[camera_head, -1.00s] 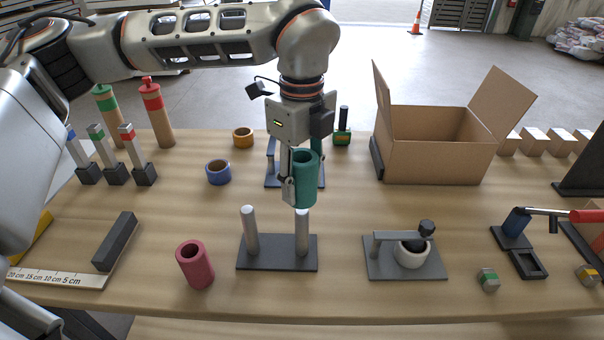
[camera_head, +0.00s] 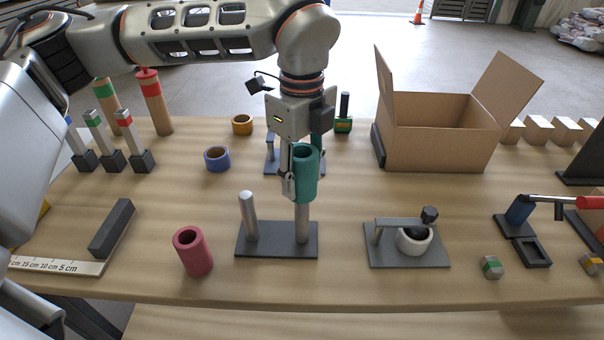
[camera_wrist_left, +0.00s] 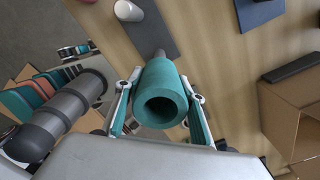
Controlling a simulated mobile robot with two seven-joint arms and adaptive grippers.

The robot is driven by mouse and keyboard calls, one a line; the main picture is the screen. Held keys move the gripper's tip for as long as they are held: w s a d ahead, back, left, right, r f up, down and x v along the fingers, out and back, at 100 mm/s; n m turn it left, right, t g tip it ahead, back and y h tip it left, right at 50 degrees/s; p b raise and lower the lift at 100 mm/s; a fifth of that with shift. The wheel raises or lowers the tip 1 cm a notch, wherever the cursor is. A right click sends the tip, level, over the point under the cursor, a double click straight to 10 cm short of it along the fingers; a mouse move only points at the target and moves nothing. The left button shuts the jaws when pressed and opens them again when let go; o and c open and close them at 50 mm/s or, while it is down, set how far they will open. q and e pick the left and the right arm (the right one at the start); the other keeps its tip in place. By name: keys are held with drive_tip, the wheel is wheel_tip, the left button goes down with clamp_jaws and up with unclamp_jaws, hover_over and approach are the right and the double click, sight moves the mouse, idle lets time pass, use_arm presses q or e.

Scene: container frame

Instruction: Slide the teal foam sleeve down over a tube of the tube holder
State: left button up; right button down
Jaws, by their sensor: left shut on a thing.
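The teal foam sleeve (camera_head: 306,178) is upright over the right tube (camera_head: 302,226) of the tube holder (camera_head: 270,249). Its lower end hides the top of that tube; I cannot tell whether it is around the tube or just in front of it. The left tube (camera_head: 249,218) is bare. My left gripper (camera_head: 298,184) is shut on the sleeve from the sides. In the left wrist view the sleeve (camera_wrist_left: 163,92) sits between the fingers, its open bore facing the camera, with a grey tube part showing beyond it. My right gripper is not in view.
A crimson sleeve (camera_head: 193,251) stands left of the holder. A grey plate with a white ring (camera_head: 413,241) is to its right. Blue (camera_head: 217,159) and orange (camera_head: 242,125) rings and an open cardboard box (camera_head: 440,138) are farther back. Bare table lies between.

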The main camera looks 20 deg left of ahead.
sight(302, 211)
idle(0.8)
use_arm(q)
drive_tip(key=shift+f+b, duration=0.45)
idle(0.3)
drive_tip(key=shift+f+b, duration=0.6)
drive_tip(key=shift+f, duration=0.45)
idle(0.5)
drive_tip(key=shift+f+b, duration=0.85)
drive_tip(key=shift+f, duration=0.8)
idle(0.8)
drive_tip(key=shift+f+b, duration=0.7)
drive_tip(key=shift+f, duration=0.95)
idle(0.8)
